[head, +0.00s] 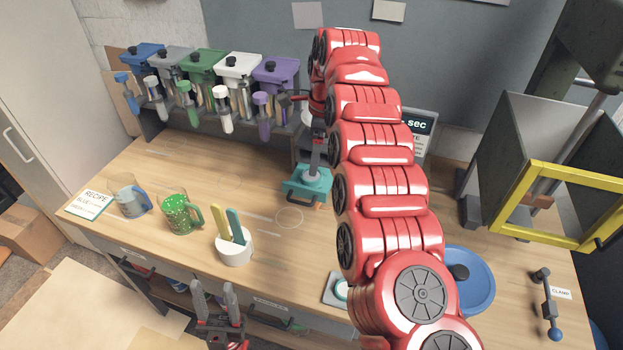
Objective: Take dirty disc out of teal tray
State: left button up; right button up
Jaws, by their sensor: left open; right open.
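The teal tray (293,192) sits on the wooden table near its middle, beyond the white holder and partly behind my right arm. I cannot make out the dirty disc; the tray's inside is largely hidden. My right arm arches up and over, and the grey fingers of my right gripper (314,172) point down at the tray. They are open, though the small gap is hard to see. Whether they touch anything is not clear. My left gripper (217,300) is open and empty, pointing up at the table's front edge, well apart from the tray.
Coloured dispensers, including a purple one (275,72), line the back left. A blue mug (128,200), a green mug (178,215) and a white holder (235,249) stand at front left. A blue round lid (476,294), a clamp (547,305) and a yellow-framed machine (560,235) are at right.

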jog(key=shift+a+f+p, duration=0.1)
jog(key=shift+f+p, duration=0.2)
jog(key=shift+p, duration=0.1)
jog(key=f+p, duration=0.2)
jog(key=f, duration=0.1)
jog(key=f+p, duration=0.1)
jog(key=shift+w+a+f, duration=0.2)
jog(key=shift+a+f, duration=0.1)
jog(key=shift+f, duration=0.1)
jog(key=c, duration=1.1)
jog(key=shift+w+d, duration=0.1)
